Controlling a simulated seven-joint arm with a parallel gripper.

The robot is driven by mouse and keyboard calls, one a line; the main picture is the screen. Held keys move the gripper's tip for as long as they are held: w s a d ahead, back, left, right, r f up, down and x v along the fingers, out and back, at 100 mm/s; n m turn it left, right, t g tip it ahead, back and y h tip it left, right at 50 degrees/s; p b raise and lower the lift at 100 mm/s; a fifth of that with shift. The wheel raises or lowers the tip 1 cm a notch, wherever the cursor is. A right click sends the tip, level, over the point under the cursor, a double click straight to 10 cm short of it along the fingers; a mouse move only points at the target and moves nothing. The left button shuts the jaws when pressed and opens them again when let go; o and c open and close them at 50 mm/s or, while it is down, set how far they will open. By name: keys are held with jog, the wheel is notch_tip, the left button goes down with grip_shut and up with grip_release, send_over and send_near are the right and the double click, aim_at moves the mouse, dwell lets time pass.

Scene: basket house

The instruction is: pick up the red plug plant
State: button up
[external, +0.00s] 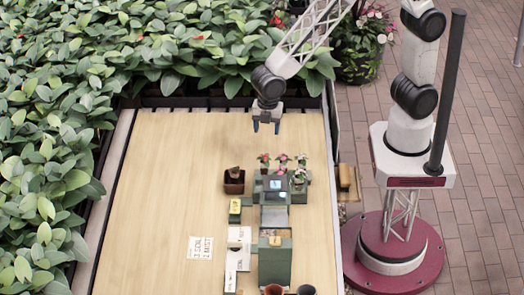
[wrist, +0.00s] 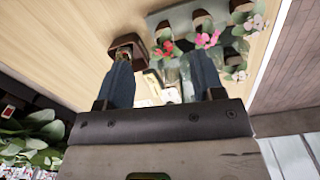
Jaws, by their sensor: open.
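The red plug plant (external: 264,158) stands in the back row of small plants at the back left of a grey-green tray (external: 308,181). In the wrist view its red bloom (wrist: 165,47) shows between and beyond my fingertips, with its lower part hard to make out. Two pink-flowered plants (external: 283,159) (external: 301,159) stand to its right. My gripper (external: 266,128) is open and empty, pointing down. It is above the table, behind the red plant and apart from it. Its two blue fingers also show in the wrist view (wrist: 162,72).
A brown pot or box (external: 234,184) stands left of the tray. A grey device with a screen (external: 275,185) and a green box (external: 275,262) stand in front. A white card (external: 201,247) lies on the wooden table (external: 165,185), whose left part is clear. Leafy plants border the table.

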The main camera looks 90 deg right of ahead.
jog(key=n, duration=0.2)
send_over(264, 159)
notch_tip(264, 159, down, 4)
jog(key=shift+w+f, duration=0.15)
jog(key=shift+f, duration=0.05)
jog(key=shift+f, duration=1.3)
jog(key=shift+s+f, duration=0.2)
jog(key=shift+f, duration=2.4)
jog(key=c, duration=1)
